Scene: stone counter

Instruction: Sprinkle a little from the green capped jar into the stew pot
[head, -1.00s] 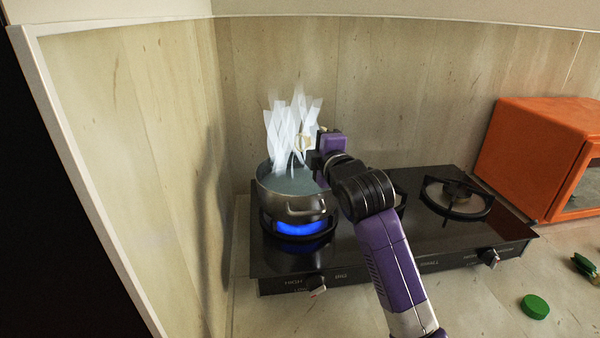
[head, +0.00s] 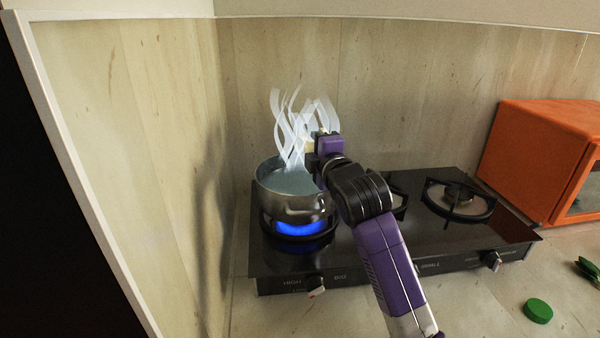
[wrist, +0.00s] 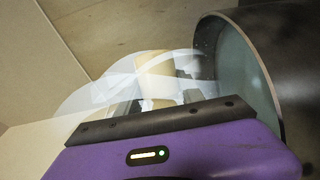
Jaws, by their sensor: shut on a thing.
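The stew pot (head: 290,206) is a metal pot of greyish liquid on the lit left burner, with white steam rising. It also shows at the right of the wrist view (wrist: 237,62). My gripper (head: 318,144) is above the pot's right rim. It is shut on a small cream jar (wrist: 156,76), partly veiled by steam in the wrist view and mostly hidden in the head view. The jar's mouth and contents cannot be made out. A green round cap (head: 538,311) lies on the counter at the lower right, apart from the jar.
The black stove (head: 400,245) has a free right burner (head: 458,197). An orange oven-like box (head: 535,150) stands at the right. A small dark green thing (head: 588,267) sits at the right edge. Walls stand close behind and left of the pot.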

